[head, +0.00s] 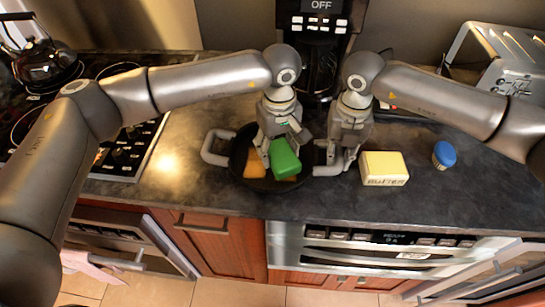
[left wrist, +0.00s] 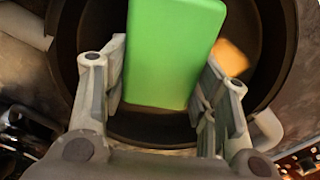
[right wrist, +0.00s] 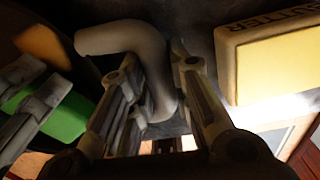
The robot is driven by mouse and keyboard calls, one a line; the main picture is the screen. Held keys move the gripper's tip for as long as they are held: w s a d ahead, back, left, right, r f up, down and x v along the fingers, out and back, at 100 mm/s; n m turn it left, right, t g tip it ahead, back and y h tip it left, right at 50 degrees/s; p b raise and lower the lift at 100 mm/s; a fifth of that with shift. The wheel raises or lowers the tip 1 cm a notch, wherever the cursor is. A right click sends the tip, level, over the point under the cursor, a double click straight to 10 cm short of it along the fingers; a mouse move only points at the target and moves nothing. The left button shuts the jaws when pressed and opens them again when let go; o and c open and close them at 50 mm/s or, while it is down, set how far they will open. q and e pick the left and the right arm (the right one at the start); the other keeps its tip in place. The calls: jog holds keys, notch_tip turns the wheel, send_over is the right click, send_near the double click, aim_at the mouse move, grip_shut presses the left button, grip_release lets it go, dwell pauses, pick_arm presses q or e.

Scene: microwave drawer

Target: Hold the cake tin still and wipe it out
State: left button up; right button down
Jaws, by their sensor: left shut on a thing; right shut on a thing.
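The cake tin (head: 239,153) is a dark round pan with a grey handle on each side, standing on the dark counter. My left gripper (head: 280,148) reaches down into it, shut on a green sponge (head: 286,161). The sponge (left wrist: 170,50) is tilted between the two fingers in the left wrist view.
A butter box (head: 384,169) stands just right of my right gripper, with a blue-lidded jar (head: 444,154) beyond it. A coffee maker (head: 320,60) is behind the tin. A stove with a kettle (head: 45,62) is at left, a toaster (head: 505,60) at right.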

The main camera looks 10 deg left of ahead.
aim_at(258, 157)
pick_arm(q)
jog(key=shift+f, duration=0.45)
dwell(0.5)
jog(key=shift+a, duration=0.1)
jog(key=shift+a, duration=2.15)
jog(key=shift+d, duration=2.35)
jog(key=shift+a+f, duration=0.15)
jog(key=shift+a, duration=1.2)
jog(key=shift+a, duration=1.1)
jog(key=shift+d+r, duration=0.2)
jog(key=shift+d, duration=1.25)
jog(key=shift+d+f, duration=0.1)
jog(key=shift+d, duration=0.9)
